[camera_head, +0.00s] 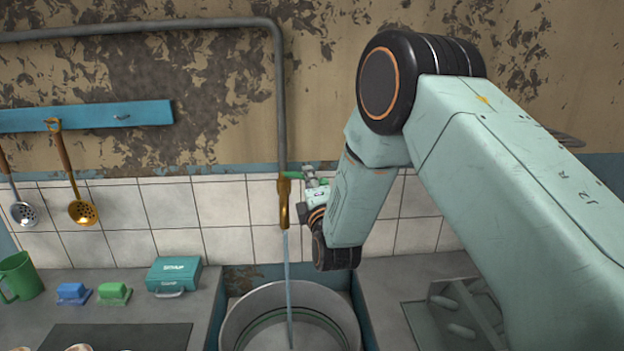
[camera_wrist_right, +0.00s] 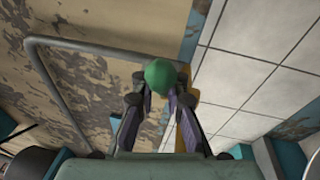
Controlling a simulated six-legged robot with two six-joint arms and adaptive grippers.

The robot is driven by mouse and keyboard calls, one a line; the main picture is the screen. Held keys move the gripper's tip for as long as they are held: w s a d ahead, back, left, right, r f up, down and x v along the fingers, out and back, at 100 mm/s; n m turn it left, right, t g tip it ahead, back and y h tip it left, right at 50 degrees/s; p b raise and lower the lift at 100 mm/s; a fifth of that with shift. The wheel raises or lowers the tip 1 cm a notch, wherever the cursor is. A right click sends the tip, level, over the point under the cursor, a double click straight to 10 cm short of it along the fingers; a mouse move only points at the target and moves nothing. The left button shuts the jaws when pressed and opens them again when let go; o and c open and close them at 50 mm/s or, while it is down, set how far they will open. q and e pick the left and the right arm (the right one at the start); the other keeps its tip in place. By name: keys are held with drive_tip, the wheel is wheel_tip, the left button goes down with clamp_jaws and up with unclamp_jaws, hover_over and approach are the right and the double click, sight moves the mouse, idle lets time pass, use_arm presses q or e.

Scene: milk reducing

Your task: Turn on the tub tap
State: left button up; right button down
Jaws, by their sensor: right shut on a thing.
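The brass tap (camera_head: 284,202) hangs at the end of a grey pipe on the tiled wall, and a thin stream of water (camera_head: 288,285) runs down from it. Its green handle (camera_head: 292,175) sticks out to the right. My right gripper (camera_head: 308,178) is at the tap, shut on the handle. In the right wrist view, the handle's round green end (camera_wrist_right: 160,74) sits between the fingertips of my right gripper (camera_wrist_right: 161,85). The water falls into a large round metal tub (camera_head: 245,305) below. My left gripper is in neither view.
A teal box (camera_head: 174,274), a blue item (camera_head: 72,293), a green item (camera_head: 113,293) and a green mug (camera_head: 18,277) stand on the left counter. Two ladles (camera_head: 75,190) hang from a blue rack (camera_head: 90,116). A grey rack (camera_head: 465,312) is on the right counter.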

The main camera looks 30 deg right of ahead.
drive_tip(key=shift+s+a+r+m+g+h, duration=0.1)
drive_tip(key=shift+a+m+g+h, duration=0.25)
drive_tip(key=shift+h, duration=0.55)
drive_tip(key=shift+m, duration=0.25)
drive_tip(key=c, duration=1.3)
unclamp_jaws()
drive_tip(key=shift+c, duration=0.2)
drive_tip(key=shift+s+a, duration=0.1)
drive_tip(key=shift+s, duration=0.05)
drive_tip(key=v, duration=1.1)
drive_tip(key=shift+s+a, duration=0.2)
drive_tip(key=shift+s, duration=0.1)
